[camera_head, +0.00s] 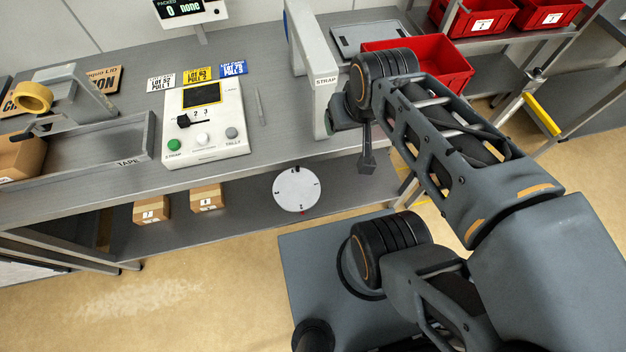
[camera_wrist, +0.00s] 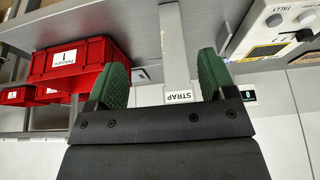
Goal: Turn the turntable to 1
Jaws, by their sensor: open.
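A round white disc with small dark marks around its rim, which looks like the turntable (camera_head: 296,189), sits low in front of the bench at the lower shelf in the head view. A small red mark shows at its near edge; its numbers are too small to read. The disc is not in the wrist view. My gripper (camera_wrist: 164,78) is open and empty in the wrist view, its two green fingertips apart, with the grey strap arch (camera_wrist: 176,45) beyond them. In the head view, my arm's end is at the bench front, right of and above the disc, apart from it.
A white control panel (camera_head: 203,148) with a black selector knob (camera_head: 190,121) and buttons stands on the bench. The strap arch (camera_head: 322,85) stands beside my arm. Red bins (camera_head: 435,62) are at right. Small boxes (camera_head: 207,197) lie on the lower shelf left of the disc.

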